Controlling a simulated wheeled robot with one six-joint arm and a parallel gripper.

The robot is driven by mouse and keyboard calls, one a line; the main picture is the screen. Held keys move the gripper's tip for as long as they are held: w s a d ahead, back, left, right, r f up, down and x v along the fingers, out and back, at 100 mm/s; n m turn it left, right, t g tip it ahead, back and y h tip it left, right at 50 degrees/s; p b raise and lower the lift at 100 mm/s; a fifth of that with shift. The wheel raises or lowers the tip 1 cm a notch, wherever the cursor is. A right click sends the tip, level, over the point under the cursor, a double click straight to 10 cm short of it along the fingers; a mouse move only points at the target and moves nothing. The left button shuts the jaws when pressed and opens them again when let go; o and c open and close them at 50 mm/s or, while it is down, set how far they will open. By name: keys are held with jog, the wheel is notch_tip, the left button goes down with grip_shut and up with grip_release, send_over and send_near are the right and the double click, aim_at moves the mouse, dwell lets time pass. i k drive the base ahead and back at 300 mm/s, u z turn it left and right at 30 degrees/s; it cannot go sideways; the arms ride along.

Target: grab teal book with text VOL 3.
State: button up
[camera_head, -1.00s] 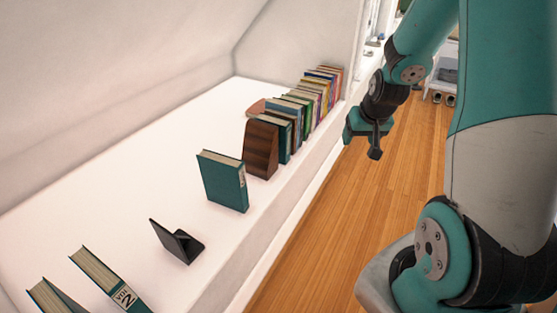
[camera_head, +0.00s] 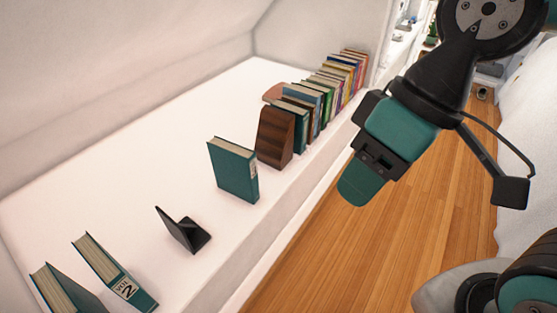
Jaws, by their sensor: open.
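A teal book (camera_head: 232,172) stands upright by itself near the middle of the white ledge. Its spine has a pale label too small to read. A second teal book (camera_head: 112,272) at the lower left reads VOL 2 and leans. Another teal book (camera_head: 62,290) leans beside it at the lower left corner, its label out of view. My gripper (camera_head: 364,180) is open and empty, pointing down over the floor side of the ledge. It is to the right of the lone standing book and clear of it. Only part of its fingers shows.
A black bookend (camera_head: 183,230) stands on the ledge between the VOL 2 book and the lone book. A dark wooden bookend (camera_head: 275,137) and a row of books (camera_head: 325,93) stand behind. The white ledge (camera_head: 120,150) is bare behind the books. Wooden floor (camera_head: 330,250) lies to the right.

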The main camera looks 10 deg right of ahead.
aim_at(234, 166)
jog(key=z, duration=1.55)
jog(key=i, duration=1.35)
jog(key=u, duration=3.55)
